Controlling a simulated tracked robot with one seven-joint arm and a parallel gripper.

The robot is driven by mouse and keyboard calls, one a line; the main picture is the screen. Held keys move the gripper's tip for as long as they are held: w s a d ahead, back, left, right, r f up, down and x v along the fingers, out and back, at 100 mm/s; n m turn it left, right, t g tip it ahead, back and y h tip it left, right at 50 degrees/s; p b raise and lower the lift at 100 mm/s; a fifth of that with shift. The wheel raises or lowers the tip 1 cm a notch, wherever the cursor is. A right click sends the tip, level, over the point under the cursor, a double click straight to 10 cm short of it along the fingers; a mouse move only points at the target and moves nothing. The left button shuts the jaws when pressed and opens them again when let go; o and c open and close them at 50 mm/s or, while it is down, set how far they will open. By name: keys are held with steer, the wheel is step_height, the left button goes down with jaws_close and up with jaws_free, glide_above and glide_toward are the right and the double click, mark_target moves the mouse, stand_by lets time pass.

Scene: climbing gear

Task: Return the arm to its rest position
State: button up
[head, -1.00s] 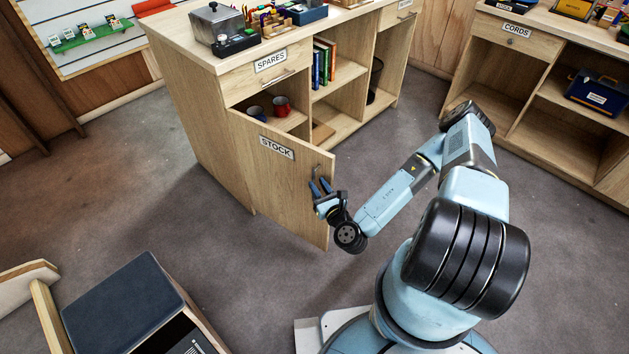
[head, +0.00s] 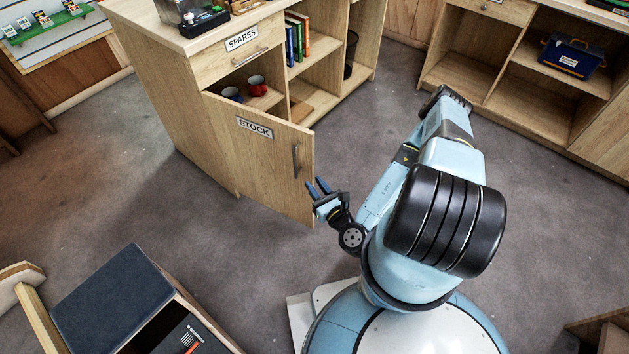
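My gripper (head: 318,187) is near the middle of the head view, just right of the open STOCK door (head: 262,165). Its two blue fingers point up and stand a little apart with nothing between them. The door's dark handle (head: 296,160) is up and to the left of the fingertips, and a gap shows between them. My arm is bent, with its elbow raised at the right and the forearm coming back down toward the gripper. Part of the forearm is hidden behind my black-banded shoulder joint.
The door stands ajar on the SPARES cabinet (head: 185,110), with a blue mug (head: 232,94) and a red mug (head: 257,85) inside. A dark-topped box (head: 125,298) stands at lower left. A right-hand cabinet (head: 500,110) holds a blue toolbox (head: 572,58). Floor between is clear.

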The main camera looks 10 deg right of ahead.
steer(key=w+a+r+n+g+y, duration=0.1)
steer(key=w+r+n+g+y, duration=0.1)
steer(key=r+n+g+y, duration=0.55)
steer(key=w+a+r+n+g+y, duration=0.1)
steer(key=r+n+g+y, duration=0.3)
steer(key=r+n+y, duration=0.7)
steer(key=s+r+n+g+h, duration=0.6)
steer(key=r+n+g+h, duration=0.45)
steer(key=r+g, duration=0.2)
steer(key=s+d+r+n+t+h, duration=0.1)
steer(key=s+d+r+t+h, duration=0.1)
steer(key=d+r+t+h, duration=0.2)
steer(key=s+d+r+n+t+h, duration=0.1)
steer(key=s+d+r+t+h, duration=0.2)
steer(key=r, duration=0.8)
steer(key=s+d+r+n+t+h, duration=0.1)
steer(key=s+d+r+t+h, duration=0.1)
steer(key=d+r+t+h, duration=0.3)
step_height(320, 180, up, 2)
steer(key=shift+s+d+r+h, duration=0.2)
steer(key=shift+s+r+h, duration=0.05)
steer(key=shift+h, duration=0.55)
steer(key=shift+s, duration=0.1)
